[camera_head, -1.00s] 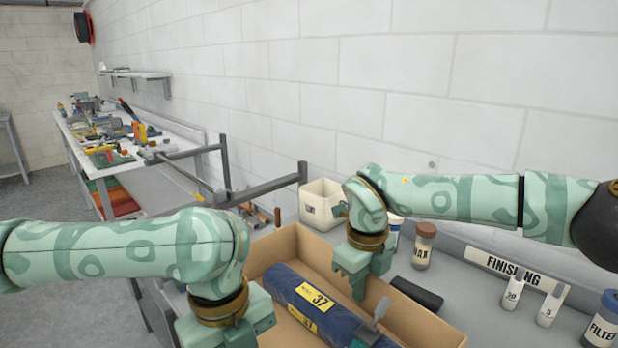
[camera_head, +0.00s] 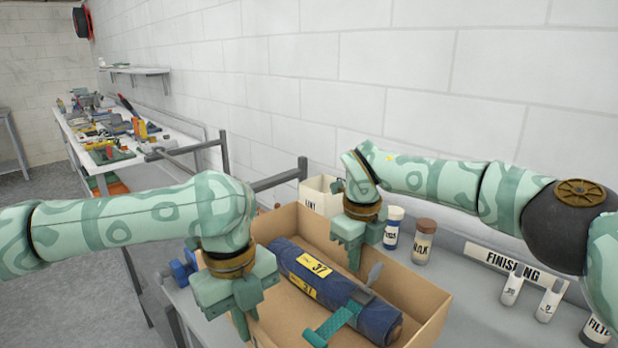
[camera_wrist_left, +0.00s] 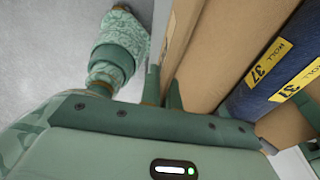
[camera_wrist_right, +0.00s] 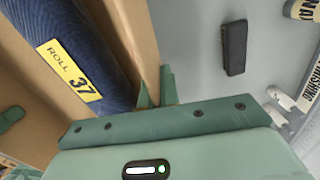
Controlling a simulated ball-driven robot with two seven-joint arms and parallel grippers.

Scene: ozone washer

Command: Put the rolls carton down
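The rolls carton is an open cardboard box (camera_head: 425,318) in the lower middle of the head view. It holds a dark blue roll (camera_head: 290,256) with yellow labels, one reading 37, and a teal tool (camera_head: 338,322) lies in it. My left gripper (camera_head: 243,322) is shut on the carton's left wall, with a finger on each side in the left wrist view (camera_wrist_left: 163,92). My right gripper (camera_head: 354,260) is shut on the opposite wall, its fingers straddling the rim in the right wrist view (camera_wrist_right: 156,90). The carton's underside is hidden, so I cannot tell whether it touches the bench.
A black case (camera_wrist_right: 235,48) lies beside the right wall. A FINISHING sign (camera_head: 512,266) and small bottles stand right. A blue object (camera_head: 183,268) sits left.

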